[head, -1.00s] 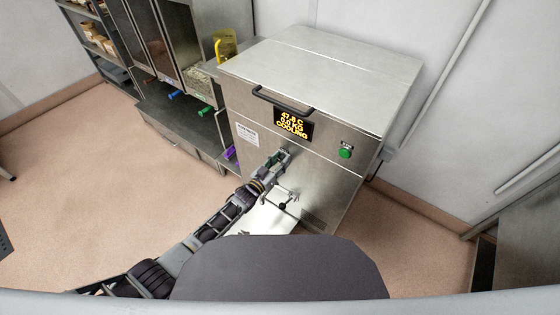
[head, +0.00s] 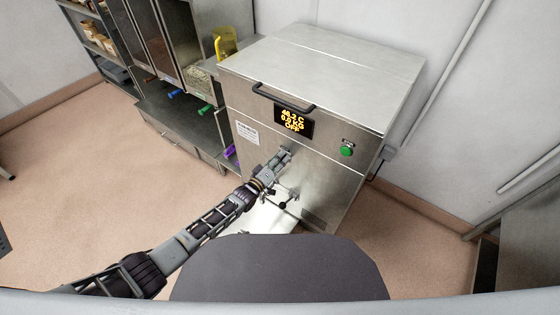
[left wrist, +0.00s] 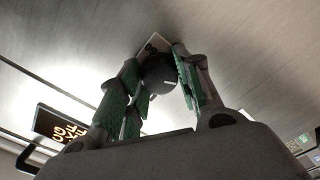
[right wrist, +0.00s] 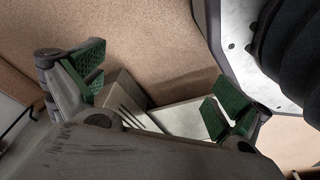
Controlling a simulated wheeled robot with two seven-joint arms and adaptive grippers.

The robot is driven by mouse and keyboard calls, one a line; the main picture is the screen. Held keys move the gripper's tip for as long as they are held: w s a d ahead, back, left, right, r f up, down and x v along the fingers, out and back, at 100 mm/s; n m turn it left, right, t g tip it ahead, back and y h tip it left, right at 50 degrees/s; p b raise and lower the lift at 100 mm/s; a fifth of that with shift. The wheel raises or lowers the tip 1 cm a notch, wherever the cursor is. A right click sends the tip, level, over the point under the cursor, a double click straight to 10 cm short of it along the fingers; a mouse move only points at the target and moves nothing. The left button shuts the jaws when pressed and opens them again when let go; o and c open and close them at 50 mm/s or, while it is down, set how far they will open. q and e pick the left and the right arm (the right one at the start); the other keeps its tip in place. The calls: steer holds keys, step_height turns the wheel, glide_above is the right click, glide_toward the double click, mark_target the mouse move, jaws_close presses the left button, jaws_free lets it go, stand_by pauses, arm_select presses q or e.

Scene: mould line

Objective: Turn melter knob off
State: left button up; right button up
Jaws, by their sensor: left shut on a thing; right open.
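The melter (head: 320,75) is a steel cabinet with a display (head: 293,121) that reads 46.2 C, 0.0 KG and OFF. My left gripper (head: 284,154) is at the melter's front, below the display. In the left wrist view the black round knob (left wrist: 159,76) with a white mark sits between the green-padded fingers of that gripper, which is shut on it. In the head view the knob is hidden by the gripper. My right gripper (right wrist: 150,85) shows only in the right wrist view, open and empty.
A green button (head: 347,150) is on the melter's front at the right. A black handle (head: 283,98) runs along its lid edge. A tap (head: 284,204) sticks out below my left gripper. Steel dispensers with coloured handles (head: 205,110) stand at the left. The floor (head: 90,200) at left is clear.

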arm_select(q)
steer(key=shift+a+n, duration=0.1)
steer(key=shift+n, duration=0.4)
arm_select(e)
steer(key=shift+w+a+r, duration=0.2)
steer(key=shift+w+r, duration=0.1)
steer(key=shift+r, duration=0.25)
arm_select(q)
steer(key=o, duration=1.1)
steer(key=shift+c, duration=0.2)
arm_select(e)
steer(key=shift+d, duration=0.1)
arm_select(q)
steer(key=v, duration=1.2)
